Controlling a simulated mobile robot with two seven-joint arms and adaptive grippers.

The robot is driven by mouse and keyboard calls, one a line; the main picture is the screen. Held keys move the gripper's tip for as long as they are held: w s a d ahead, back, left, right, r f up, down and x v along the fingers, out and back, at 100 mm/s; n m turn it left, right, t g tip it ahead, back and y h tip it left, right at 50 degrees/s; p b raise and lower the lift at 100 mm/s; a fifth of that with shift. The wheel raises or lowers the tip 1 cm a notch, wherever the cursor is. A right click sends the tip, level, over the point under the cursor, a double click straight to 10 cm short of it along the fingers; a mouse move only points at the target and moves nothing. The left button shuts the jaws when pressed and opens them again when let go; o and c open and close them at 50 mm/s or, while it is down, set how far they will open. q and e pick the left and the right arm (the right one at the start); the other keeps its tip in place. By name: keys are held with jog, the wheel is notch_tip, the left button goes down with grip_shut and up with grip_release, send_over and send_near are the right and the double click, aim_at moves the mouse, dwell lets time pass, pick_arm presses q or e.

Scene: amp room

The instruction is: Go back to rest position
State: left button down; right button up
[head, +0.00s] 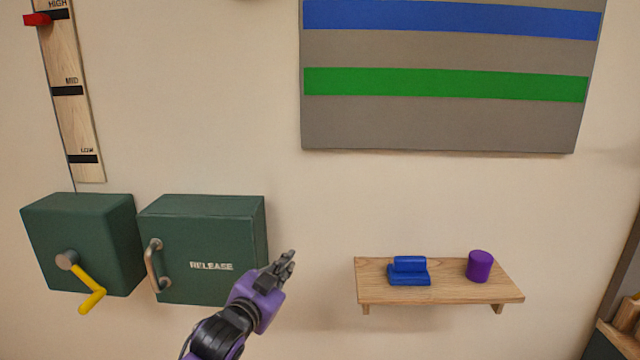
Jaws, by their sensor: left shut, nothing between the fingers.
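My left gripper (284,264) shows in the head view at the lower middle, at the end of a purple and black arm. It is shut and empty. It appears just right of the green box marked RELEASE (205,240), in front of the wall. I cannot tell whether it touches the box. My right gripper is not in view.
Left of the RELEASE box is a green box (80,240) with a yellow crank (93,297). A wooden shelf (430,291) at right holds a blue object (409,272) and a purple cylinder (480,266). A level scale (70,120) and striped panel (440,125) hang above.

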pick_arm(q)
jog(key=s+a+f+n+g+y, duration=0.1)
jog(key=s+a+f+n+y, duration=0.2)
jog(key=s+f, duration=0.85)
jog(key=s+a+f+n+g+y, duration=0.1)
jog(key=s+a+f+n+g, duration=0.2)
jog(key=s+f, duration=0.85)
jog(key=s+a+f+n+g+y, duration=0.1)
jog(key=s+a+f, duration=0.1)
jog(key=s+f, duration=0.6)
jog(key=s+a+f+n+g, duration=0.1)
jog(key=s+a+f+g, duration=0.1)
jog(key=s+f, duration=0.5)
jog(key=s+a, duration=0.1)
jog(key=s, duration=0.3)
jog(key=shift+s+f+n+y, duration=0.15)
jog(key=shift+f+n+y, duration=0.15)
jog(key=shift+f+y, duration=0.1)
